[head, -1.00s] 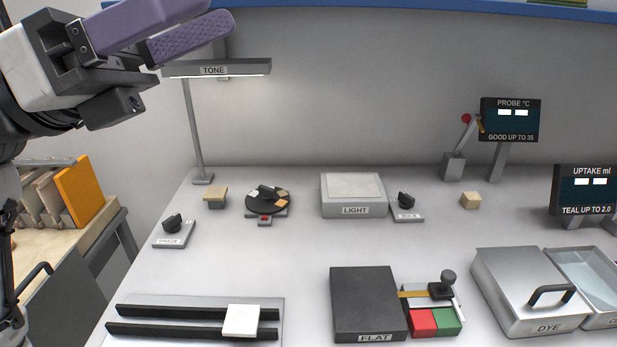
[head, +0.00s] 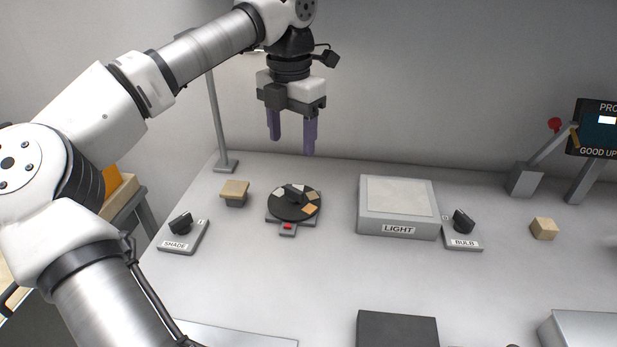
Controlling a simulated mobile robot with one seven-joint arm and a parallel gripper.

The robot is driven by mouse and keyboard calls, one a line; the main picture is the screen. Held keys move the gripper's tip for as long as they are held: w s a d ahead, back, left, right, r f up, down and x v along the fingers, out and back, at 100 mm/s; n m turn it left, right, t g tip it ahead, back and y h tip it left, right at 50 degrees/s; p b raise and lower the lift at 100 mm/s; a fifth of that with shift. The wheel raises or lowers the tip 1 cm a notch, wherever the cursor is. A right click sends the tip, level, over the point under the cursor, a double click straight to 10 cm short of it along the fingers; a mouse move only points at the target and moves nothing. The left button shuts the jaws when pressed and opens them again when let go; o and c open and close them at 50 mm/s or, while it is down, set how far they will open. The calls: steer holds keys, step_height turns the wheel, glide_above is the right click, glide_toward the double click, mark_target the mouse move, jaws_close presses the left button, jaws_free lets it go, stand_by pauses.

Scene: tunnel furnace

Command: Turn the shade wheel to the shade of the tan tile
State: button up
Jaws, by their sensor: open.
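The shade wheel (head: 283,211) is a black disc with a dark raised grip across its middle and several swatches near its rim, pale at the back and tan to orange at the right. A red mark (head: 288,227) sits on the plate at its front edge. The tan tile (head: 234,187) lies on a small grey stand left of the wheel. My gripper (head: 292,146) is open and empty, fingers pointing down, above and apart from the wheel. Which swatch matches the tile I cannot tell.
A knob plate labelled SHADE (head: 176,247) is at the front left. A grey LIGHT box (head: 397,208) and a BULB knob (head: 463,222) stand to the right. A lamp post (head: 217,125) rises behind the tile. A tan block (head: 544,228) lies farther right.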

mark_target(293, 189)
step_height(293, 189, down, 12)
steer(key=shift+s+r+p, duration=0.1)
steer(key=shift+r+p, duration=0.05)
steer(key=shift+p, duration=0.3)
steer(key=shift+c, duration=0.3)
steer(key=c, duration=0.9)
